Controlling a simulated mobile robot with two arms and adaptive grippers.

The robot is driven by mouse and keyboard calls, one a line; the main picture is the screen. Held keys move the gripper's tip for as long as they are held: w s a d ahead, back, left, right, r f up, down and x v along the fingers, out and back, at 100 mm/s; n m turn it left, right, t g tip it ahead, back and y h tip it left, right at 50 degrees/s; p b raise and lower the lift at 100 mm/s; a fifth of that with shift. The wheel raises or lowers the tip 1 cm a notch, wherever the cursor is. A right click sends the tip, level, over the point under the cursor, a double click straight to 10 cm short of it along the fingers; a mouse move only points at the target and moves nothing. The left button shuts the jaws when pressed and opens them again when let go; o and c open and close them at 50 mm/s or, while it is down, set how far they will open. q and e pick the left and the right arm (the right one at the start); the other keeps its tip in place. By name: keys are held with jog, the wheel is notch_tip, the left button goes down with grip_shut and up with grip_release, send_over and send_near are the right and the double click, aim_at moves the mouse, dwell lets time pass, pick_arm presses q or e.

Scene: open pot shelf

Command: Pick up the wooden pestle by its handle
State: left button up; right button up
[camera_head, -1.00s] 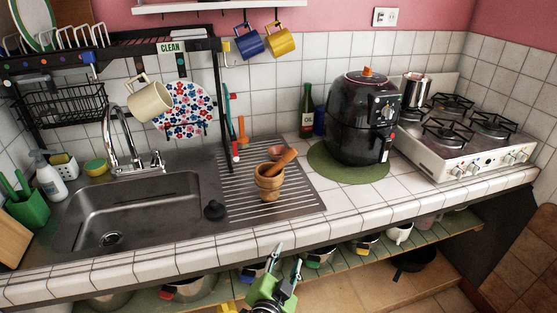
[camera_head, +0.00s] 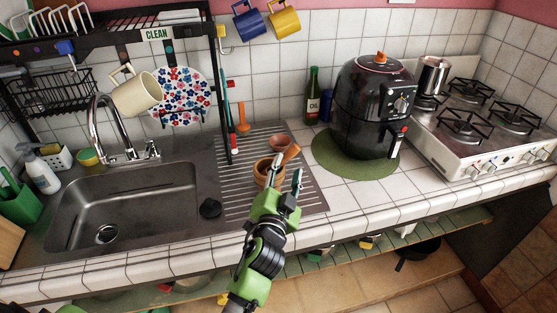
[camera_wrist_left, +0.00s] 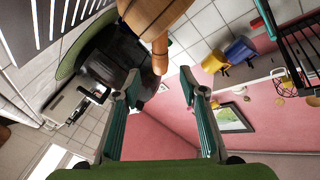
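The wooden pestle (camera_head: 291,153) leans in the wooden mortar (camera_head: 262,176) on the ribbed drainboard, its handle sticking up to the right. My left gripper (camera_head: 287,178) is open and empty, in front of the mortar, and partly hides it. In the left wrist view the mortar (camera_wrist_left: 147,14) is at the top. The pestle handle (camera_wrist_left: 160,55) points down between and beyond the two open fingertips (camera_wrist_left: 163,82); no finger appears to touch it. My right gripper is in neither view.
A small brown bowl (camera_head: 279,142) stands behind the mortar. The black air fryer (camera_head: 367,110) stands on a green mat (camera_head: 325,160) to the right. The sink (camera_head: 125,207) and a black plug (camera_head: 209,208) are to the left.

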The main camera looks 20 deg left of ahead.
aim_at(291, 155)
pick_arm(q)
jog(key=shift+w+a+f, duration=0.1)
jog(key=shift+w+a, duration=0.05)
jog(key=shift+w, duration=1.1)
jog(key=shift+w+a+r+p, duration=0.1)
jog(key=shift+w+r+p, duration=0.05)
jog(key=shift+w+p, duration=0.25)
jog(key=shift+w+a+r+p, duration=0.15)
jog(key=shift+w+p, duration=0.1)
jog(key=shift+w, duration=0.25)
jog(key=w, duration=0.3)
jog(key=shift+w+a+f+p, duration=0.1)
jog(key=shift+a+f+p, duration=0.1)
jog(key=shift+p, duration=0.1)
jog(key=shift+w, duration=0.2)
grip_shut()
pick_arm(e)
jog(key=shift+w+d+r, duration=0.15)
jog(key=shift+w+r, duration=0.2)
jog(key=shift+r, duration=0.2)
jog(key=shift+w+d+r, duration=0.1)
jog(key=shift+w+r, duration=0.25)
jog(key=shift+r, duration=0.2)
